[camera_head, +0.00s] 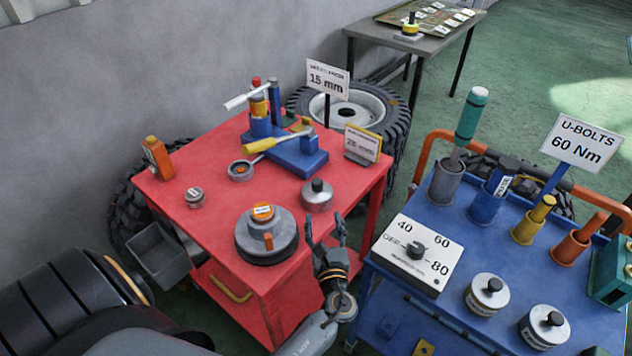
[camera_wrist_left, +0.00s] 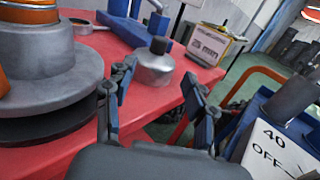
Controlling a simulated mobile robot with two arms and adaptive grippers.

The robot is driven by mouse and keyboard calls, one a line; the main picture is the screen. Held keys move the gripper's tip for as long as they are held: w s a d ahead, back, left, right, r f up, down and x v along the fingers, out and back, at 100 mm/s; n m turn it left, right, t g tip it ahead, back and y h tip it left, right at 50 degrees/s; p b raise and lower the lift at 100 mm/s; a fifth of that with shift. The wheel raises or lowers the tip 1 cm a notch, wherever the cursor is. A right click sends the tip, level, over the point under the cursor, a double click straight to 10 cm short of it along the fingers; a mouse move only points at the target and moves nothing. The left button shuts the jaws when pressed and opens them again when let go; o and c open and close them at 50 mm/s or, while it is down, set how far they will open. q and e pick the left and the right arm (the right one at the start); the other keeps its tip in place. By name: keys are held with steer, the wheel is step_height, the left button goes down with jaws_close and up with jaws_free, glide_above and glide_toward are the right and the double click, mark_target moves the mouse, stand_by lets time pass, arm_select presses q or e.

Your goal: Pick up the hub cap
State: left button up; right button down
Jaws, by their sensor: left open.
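A silver domed piece with a black knob (camera_head: 317,196), which looks like the hub cap, sits upright near the right front edge of the red table (camera_head: 215,160). It also shows in the left wrist view (camera_wrist_left: 153,68), beyond and between my fingers. My left gripper (camera_head: 325,226) is open and empty at the table's front right edge, just in front of the piece and apart from it. Its two fingers also show in the left wrist view (camera_wrist_left: 160,80). My right gripper is not in view.
A grey stepped hub with an orange centre (camera_head: 266,238) stands left of the gripper. A blue fixture (camera_head: 290,150) and a small sign (camera_head: 362,145) stand behind the silver piece. At right, a blue cart (camera_head: 400,300) holds a dial box (camera_head: 415,255) and two knobbed silver cylinders (camera_head: 487,294).

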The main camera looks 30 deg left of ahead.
arm_select(q)
glide_toward(318, 186)
steer(key=x, duration=0.3)
steer(key=shift+f+b, duration=0.25)
steer(key=shift+b, duration=0.1)
steer(key=x, duration=0.2)
steer(key=shift+w+a+r+b, duration=0.15)
steer(key=shift+w+a+b, duration=0.1)
steer(key=shift+w+b, duration=0.05)
steer(key=shift+w+a, duration=0.25)
steer(key=b+x, duration=0.1)
steer(key=x, duration=0.4)
steer(key=shift+r, duration=0.1)
steer(key=shift+a, duration=0.1)
steer(key=shift+r, duration=0.1)
steer(key=c, duration=1)
jaws_close()
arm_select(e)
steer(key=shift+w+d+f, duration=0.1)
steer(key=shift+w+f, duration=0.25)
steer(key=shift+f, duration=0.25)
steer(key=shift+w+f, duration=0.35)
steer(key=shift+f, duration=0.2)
